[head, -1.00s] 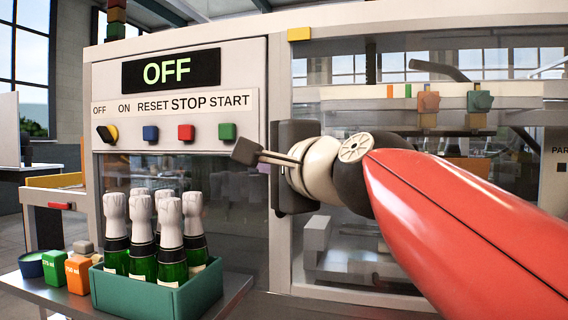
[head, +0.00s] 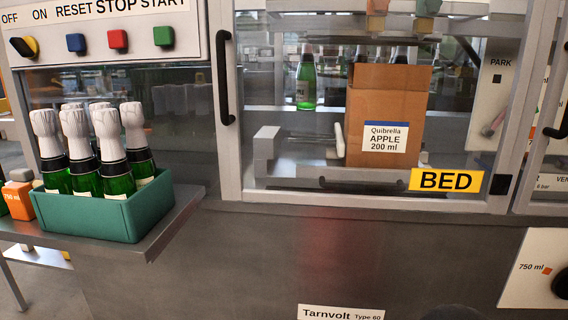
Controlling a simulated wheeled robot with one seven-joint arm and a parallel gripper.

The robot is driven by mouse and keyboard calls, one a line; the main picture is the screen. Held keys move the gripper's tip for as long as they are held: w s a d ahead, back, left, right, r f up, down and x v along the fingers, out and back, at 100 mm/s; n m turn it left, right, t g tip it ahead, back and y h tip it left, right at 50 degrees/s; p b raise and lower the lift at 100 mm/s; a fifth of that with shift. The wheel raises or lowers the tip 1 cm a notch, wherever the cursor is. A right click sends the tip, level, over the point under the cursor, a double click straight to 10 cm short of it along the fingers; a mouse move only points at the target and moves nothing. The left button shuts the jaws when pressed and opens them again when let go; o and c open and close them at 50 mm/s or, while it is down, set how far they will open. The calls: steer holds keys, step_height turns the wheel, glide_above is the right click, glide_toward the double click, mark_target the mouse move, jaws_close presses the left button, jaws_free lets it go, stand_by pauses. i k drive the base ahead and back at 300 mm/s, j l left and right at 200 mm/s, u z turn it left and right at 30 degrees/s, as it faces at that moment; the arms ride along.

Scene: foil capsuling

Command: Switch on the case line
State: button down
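The control panel (head: 190,18) of the case line is at the top left, cut by the frame's top edge. A black-and-yellow rotary switch (head: 23,47) sits below the OFF and ON labels; I cannot tell its setting for sure. A blue button (head: 76,43), a red button (head: 118,39) and a green button (head: 164,36) follow to the right, under RESET, STOP and START. The display above the panel is out of frame. My gripper is not in view.
A teal crate (head: 105,222) of foil-topped bottles stands on a metal shelf (head: 165,235) below the panel. Behind the glass door with its black handle (head: 223,78) is a cardboard case (head: 388,100) labelled APPLE 200 ml. A BED sign (head: 446,180) is at its right.

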mark_target(27, 46)
steer(key=u, duration=1.4)
steer(key=i+j, duration=0.35)
steer(key=j, duration=0.15)
steer(key=i+j, duration=0.35)
steer(key=j, duration=0.15)
steer(key=i+j, duration=0.3)
steer(key=j, duration=0.25)
steer(key=i+j+u, duration=0.1)
steer(key=i+j, duration=0.25)
steer(key=j, duration=0.15)
